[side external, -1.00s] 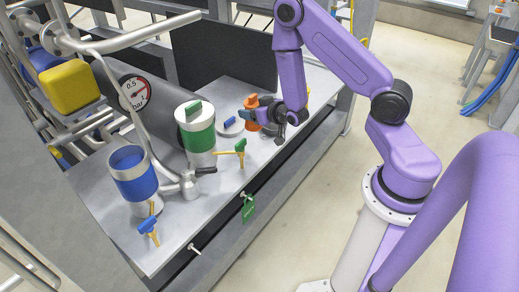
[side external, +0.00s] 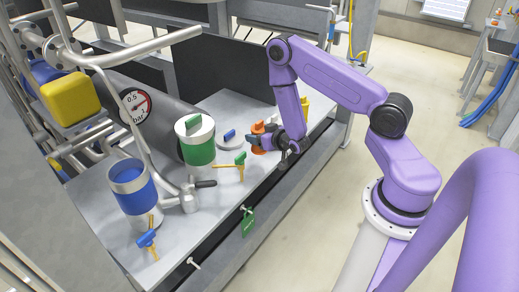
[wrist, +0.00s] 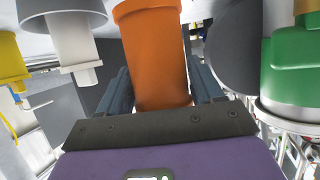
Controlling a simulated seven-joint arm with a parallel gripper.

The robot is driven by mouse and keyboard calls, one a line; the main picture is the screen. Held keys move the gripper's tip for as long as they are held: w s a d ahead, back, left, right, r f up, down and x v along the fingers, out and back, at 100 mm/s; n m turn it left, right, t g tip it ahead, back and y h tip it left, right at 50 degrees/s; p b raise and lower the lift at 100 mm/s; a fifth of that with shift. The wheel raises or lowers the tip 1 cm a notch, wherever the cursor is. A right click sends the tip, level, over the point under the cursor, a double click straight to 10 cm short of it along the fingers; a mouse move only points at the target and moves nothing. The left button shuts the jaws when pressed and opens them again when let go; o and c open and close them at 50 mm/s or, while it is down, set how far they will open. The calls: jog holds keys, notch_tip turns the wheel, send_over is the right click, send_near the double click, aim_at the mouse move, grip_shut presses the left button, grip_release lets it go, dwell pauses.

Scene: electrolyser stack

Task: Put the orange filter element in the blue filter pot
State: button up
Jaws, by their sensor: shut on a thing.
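The orange filter element (side external: 258,128) is between the fingers of my gripper (side external: 263,142), at the back right of the bench in the side view. In the wrist view the orange cylinder (wrist: 155,55) fills the middle, and the gripper (wrist: 160,90) is shut on it with a finger on each side. I cannot tell whether its lower end touches the bench. The blue filter pot (side external: 133,195) stands upright at the front left, open at the top, well apart from my gripper. A grey lid with a blue handle (side external: 229,139) lies left of the gripper.
A green pot (side external: 199,151) with a green-handled lid stands between my gripper and the blue pot. A bent pipe (side external: 140,135) and gauge (side external: 134,105) rise behind the blue pot.

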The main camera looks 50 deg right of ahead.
jog(key=shift+f, duration=2.65)
jog(key=shift+f, duration=0.25)
jog(key=o, duration=1.1)
jog(key=v, duration=0.6)
jog(key=shift+s, duration=0.25)
jog(key=shift+s+a+r, duration=0.15)
jog(key=shift+s+r, duration=0.1)
jog(key=shift+c, duration=0.6)
jog(key=shift+s+r, duration=0.15)
jog(key=c, duration=0.8)
